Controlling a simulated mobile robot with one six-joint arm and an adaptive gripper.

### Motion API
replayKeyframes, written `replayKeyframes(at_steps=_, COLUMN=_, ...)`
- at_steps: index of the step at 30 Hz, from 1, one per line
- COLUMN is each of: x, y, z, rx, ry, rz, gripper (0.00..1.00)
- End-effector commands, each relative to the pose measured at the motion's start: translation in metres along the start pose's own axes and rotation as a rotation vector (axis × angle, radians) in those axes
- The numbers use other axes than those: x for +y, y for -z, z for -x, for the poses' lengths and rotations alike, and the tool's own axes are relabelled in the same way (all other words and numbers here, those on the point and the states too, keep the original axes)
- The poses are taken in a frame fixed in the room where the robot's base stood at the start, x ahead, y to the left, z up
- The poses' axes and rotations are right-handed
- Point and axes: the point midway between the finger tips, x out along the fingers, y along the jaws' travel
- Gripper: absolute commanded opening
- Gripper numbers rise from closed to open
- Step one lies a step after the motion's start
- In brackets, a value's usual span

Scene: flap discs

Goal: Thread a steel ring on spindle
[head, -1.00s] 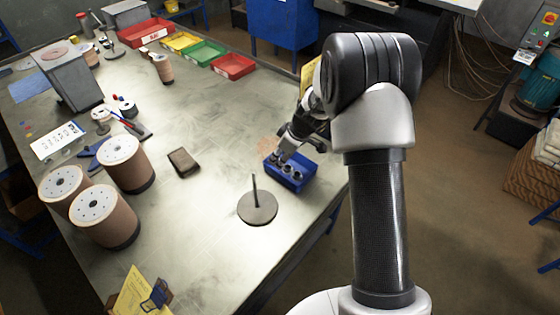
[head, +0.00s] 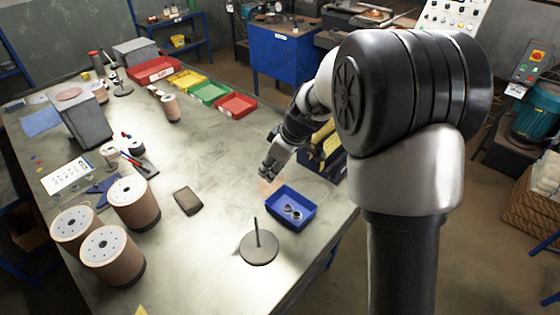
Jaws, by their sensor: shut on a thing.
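The spindle (head: 256,230) is a thin dark upright rod on a round flat base (head: 262,253), standing on the bench with nothing visible on the rod. A blue tray (head: 289,194) stands just behind and to the right of it, with steel rings (head: 292,212) lying inside. My gripper (head: 267,173) is up and behind the tray, to its left in the picture, apart from the spindle. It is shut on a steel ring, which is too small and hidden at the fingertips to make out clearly.
A brown block (head: 188,200) lies left of the spindle. Several large spools (head: 133,203) stand at the left. Red, green and yellow bins (head: 210,93) line the far bench edge. The bench (head: 205,255) around the spindle's left side is clear.

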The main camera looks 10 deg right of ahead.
Motion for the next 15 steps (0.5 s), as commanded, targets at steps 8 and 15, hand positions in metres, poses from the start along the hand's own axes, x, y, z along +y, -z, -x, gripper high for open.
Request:
replayKeyframes(at_steps=8, x=-0.087, y=-0.009, z=0.034, rx=-0.002, ry=-0.006, rz=0.003, gripper=0.14)
replayKeyframes(at_steps=15, x=-0.112, y=-0.022, z=0.038, rx=-0.009, ry=-0.014, rz=0.002, gripper=0.14)
